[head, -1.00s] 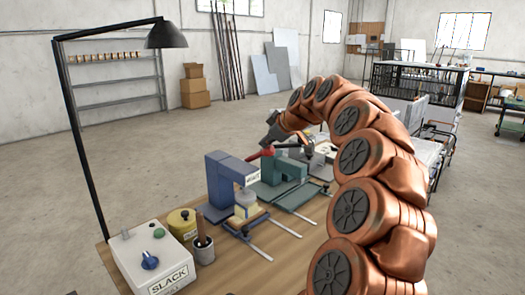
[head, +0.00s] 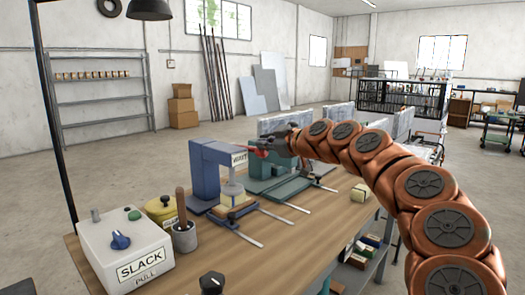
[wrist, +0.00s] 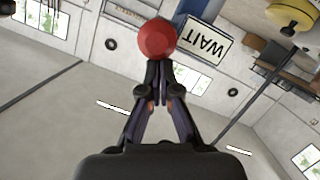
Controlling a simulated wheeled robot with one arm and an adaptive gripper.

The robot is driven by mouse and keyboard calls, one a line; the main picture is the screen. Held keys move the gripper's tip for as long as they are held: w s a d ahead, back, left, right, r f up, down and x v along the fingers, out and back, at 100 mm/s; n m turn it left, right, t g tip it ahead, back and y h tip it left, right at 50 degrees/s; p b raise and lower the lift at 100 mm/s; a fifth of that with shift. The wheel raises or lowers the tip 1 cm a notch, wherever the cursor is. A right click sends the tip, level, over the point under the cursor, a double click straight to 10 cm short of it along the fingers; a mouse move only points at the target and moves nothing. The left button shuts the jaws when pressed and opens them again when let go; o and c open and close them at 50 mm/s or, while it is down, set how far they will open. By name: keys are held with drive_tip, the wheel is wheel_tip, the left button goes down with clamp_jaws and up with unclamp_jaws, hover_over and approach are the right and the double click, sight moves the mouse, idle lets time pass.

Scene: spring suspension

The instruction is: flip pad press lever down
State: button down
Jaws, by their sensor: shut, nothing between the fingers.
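A red lever (head: 260,151) shows beside the teal press (head: 282,186). Its round red knob (wrist: 157,40) is just beyond my fingertips in the wrist view; I cannot tell whether they touch. My gripper (head: 280,149) is shut and empty, and its fingers (wrist: 157,78) meet at the tips. The blue press (head: 203,170) stands left of the teal one, with a white ram over a pale yellow pad (head: 232,200). A WAIT sign (head: 240,158) hangs by the blue press's head and also shows in the wrist view (wrist: 209,46).
The SLACK box (head: 125,250), a yellow canister (head: 161,211) and a grey cup with a wooden handle (head: 183,233) stand at the bench's left. A black knob (head: 212,284) is at the near edge. The wooden bench top (head: 290,250) is clear at front right.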

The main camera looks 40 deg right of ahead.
drive_tip(key=shift+s+f+b, duration=0.15)
drive_tip(key=shift+f+b, duration=0.65)
drive_tip(key=shift+b, duration=0.15)
drive_tip(key=shift+f, duration=0.25)
drive_tip(key=shift+r, duration=0.1)
drive_tip(key=s+a+r, duration=0.1)
drive_tip(key=s+r, duration=0.4)
drive_tip(key=s, duration=0.5)
drive_tip(key=shift+s+a+r+p, duration=0.25)
drive_tip(key=shift+a+r+p, duration=0.1)
